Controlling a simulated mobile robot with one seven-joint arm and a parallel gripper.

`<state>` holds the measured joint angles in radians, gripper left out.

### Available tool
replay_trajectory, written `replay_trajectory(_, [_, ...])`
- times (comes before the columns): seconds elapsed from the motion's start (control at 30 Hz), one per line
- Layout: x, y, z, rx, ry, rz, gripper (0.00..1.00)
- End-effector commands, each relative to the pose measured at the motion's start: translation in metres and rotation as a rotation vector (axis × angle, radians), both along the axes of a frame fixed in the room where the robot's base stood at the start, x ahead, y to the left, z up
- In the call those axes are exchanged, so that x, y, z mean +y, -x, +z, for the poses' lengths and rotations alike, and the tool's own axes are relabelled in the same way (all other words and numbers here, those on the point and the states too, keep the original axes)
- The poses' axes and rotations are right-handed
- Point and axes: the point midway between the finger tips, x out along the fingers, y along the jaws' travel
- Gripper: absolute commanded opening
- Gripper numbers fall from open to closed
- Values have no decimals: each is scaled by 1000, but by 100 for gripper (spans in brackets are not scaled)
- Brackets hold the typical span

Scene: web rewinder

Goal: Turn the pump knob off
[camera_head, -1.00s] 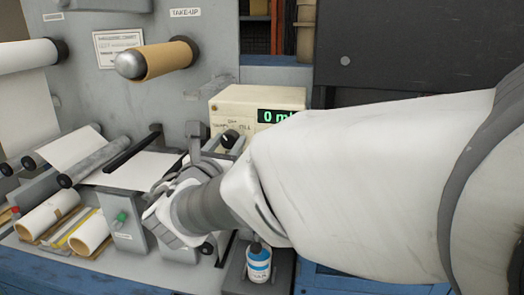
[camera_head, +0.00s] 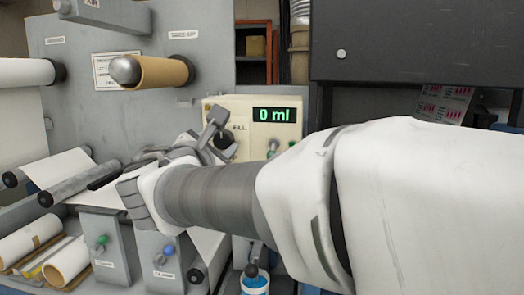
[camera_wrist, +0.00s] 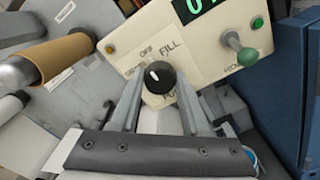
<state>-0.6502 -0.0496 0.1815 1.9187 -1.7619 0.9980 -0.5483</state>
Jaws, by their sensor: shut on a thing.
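The pump knob (camera_wrist: 160,77) is a round black dial with a short white mark on the cream pump box (camera_wrist: 128,35). In the wrist view, OFF and FILL labels are above it, and a partly hidden label is below it. The white mark lies on the knob's left part; I cannot tell exactly which label it points at. My gripper (camera_wrist: 161,84) is shut on the knob, with one grey finger on each side. In the head view, my gripper (camera_head: 220,136) is at the box's front left, partly covering the knob. The green display (camera_head: 275,115) reads 0 ml.
A green-tipped toggle (camera_wrist: 239,46) sits right of the knob. The take-up roll (camera_head: 160,72) sticks out at the left. A blue-labelled bottle (camera_head: 255,281) stands below my arm. A dark cabinet (camera_head: 400,45) fills the upper right.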

Motion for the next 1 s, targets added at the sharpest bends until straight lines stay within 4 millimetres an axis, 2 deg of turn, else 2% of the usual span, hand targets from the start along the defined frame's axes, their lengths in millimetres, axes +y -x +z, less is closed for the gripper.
replay_trajectory(0.43, [0,0,1,-2,-10,1,0])
replay_trajectory(0.47, [0,0,1,-2,-10,1,52])
replay_trajectory(0.6, [0,0,1,-2,-10,1,76])
replay_trajectory(1.0, [0,0,0,-1,-9,0,76])
